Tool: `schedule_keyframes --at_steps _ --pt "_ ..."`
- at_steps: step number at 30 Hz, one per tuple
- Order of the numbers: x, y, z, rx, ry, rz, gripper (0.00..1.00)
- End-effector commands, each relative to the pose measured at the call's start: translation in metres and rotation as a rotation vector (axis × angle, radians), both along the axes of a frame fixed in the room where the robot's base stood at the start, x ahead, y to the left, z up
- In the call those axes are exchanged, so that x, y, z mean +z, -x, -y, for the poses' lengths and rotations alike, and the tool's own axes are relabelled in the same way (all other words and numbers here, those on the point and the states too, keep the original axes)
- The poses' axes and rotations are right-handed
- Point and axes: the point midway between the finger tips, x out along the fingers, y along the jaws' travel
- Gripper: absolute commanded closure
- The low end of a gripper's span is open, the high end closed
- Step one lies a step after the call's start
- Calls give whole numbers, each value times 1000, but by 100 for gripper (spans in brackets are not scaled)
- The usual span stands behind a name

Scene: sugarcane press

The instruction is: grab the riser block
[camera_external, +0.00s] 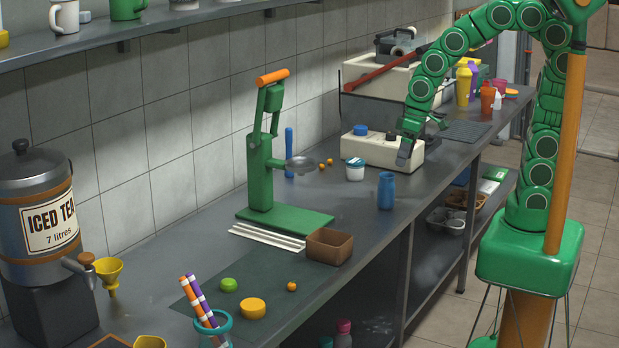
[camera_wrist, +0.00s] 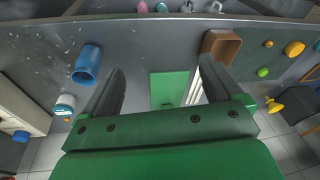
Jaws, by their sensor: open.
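A brown, box-like block (camera_external: 329,246) with a hollow top, the likeliest riser block, sits on the grey counter at the front right corner of the green press (camera_external: 262,165). It also shows in the wrist view (camera_wrist: 220,47), just beyond the tip of the right finger. My gripper (camera_external: 420,138) is open and empty, above the counter near the cream box, up and to the right of the block and well apart from it. In the wrist view my gripper's two dark fingers (camera_wrist: 160,88) stand wide apart, with the press's green base (camera_wrist: 170,90) seen between them.
A blue cup (camera_external: 386,190) and a white jar (camera_external: 355,169) stand between my gripper and the block. White strips (camera_external: 266,236) lie left of the block. A cream box (camera_external: 380,150) is beside my gripper. The counter's front edge (camera_external: 408,222) is right of the block.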

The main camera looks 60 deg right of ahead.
Motion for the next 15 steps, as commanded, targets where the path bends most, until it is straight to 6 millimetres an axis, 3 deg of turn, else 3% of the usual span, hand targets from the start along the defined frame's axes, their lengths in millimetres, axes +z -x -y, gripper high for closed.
schedule_keyframes --at_steps 6,15 --pt "-18 -47 -63 51 -46 101 7" --pt "-44 -94 -151 107 -104 241 7"
